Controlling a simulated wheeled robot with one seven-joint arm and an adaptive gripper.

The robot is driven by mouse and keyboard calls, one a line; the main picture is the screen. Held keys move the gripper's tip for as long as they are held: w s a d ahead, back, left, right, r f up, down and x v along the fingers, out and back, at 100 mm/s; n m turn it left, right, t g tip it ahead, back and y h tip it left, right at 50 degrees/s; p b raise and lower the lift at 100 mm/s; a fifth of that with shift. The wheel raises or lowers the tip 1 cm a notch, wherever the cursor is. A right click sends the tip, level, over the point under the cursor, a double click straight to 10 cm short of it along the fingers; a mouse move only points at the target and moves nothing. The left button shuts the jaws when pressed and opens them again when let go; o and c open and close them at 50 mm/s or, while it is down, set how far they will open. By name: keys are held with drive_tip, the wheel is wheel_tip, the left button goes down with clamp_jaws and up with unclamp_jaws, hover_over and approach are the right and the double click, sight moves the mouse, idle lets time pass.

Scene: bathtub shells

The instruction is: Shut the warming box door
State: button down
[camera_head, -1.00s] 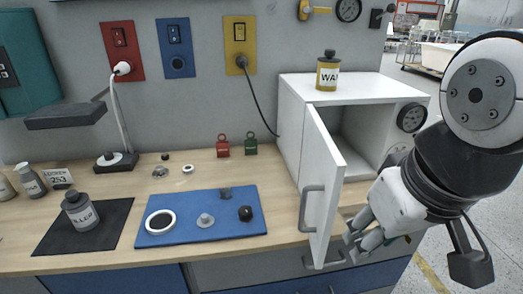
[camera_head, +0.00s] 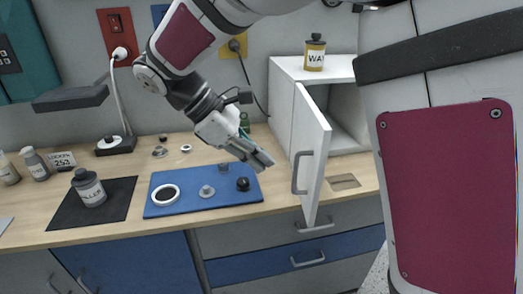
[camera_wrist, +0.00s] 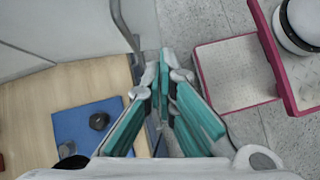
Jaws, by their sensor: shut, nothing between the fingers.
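The white warming box (camera_head: 283,112) stands on the bench at the right of the head view. Its door (camera_head: 312,145) is open, swung out toward me from the left side of the opening, with a grey handle (camera_head: 300,173) on its outer left face. My gripper (camera_head: 263,160) is shut and empty, left of the door and above the blue mat, apart from the handle in the head view. In the wrist view my teal-padded fingers (camera_wrist: 165,72) are close together, and the handle (camera_wrist: 125,25) shows beyond them at the top. Whether they touch it is unclear there.
A yellow-labelled jar (camera_head: 314,55) stands on the box. The blue mat (camera_head: 190,208) holds a white ring and small parts. A grey bottle (camera_head: 90,188) stands on a black mat (camera_head: 118,203). A lamp (camera_head: 70,98) overhangs the bench at left. My arm covers much of the right.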

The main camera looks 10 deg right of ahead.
drive_tip(key=w+a+f+n+h, duration=0.1)
drive_tip(key=w+a+f, duration=0.1)
drive_tip(key=p, duration=0.2)
approach(295, 185)
drive_tip(key=s+d+f, duration=0.1)
drive_tip(key=d, duration=0.1)
drive_tip(key=s+d+f, duration=0.1)
drive_tip(key=f, duration=0.1)
drive_tip(key=s+d+f, duration=0.1)
drive_tip(key=d, duration=0.1)
drive_tip(key=shift+s+d+f, duration=0.3)
drive_tip(key=shift+s+d, duration=0.05)
drive_tip(key=shift+d, duration=0.3)
drive_tip(key=shift+n, duration=0.3)
